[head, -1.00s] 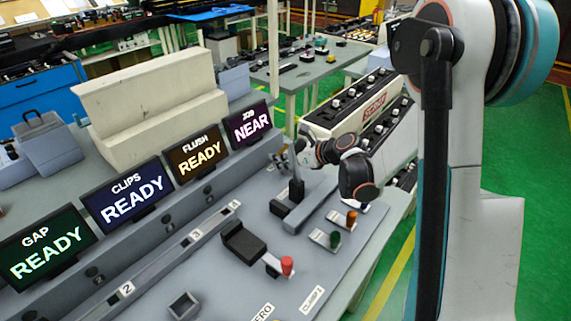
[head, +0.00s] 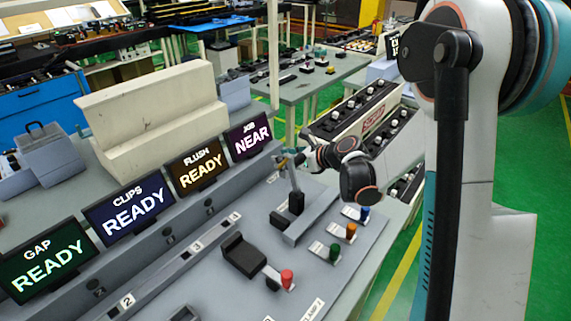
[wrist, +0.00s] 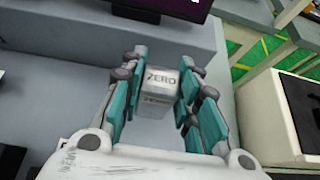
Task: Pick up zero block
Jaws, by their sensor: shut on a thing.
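The zero block is a small grey block marked ZERO (wrist: 161,78). In the wrist view it sits between the two teal-padded fingers of my gripper (wrist: 162,84), with a finger against each side. My gripper is shut on it. In the head view my gripper (head: 290,158) is at the far right end of the grey bench fixture, just in front of the NEAR display. There the block is too small and covered to make out clearly.
Red (head: 287,279), green (head: 334,252), orange (head: 351,231) and blue (head: 364,213) knobs stand along the fixture's right side. A dark block (head: 243,254) lies left of them. Displays (head: 247,138) line the back.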

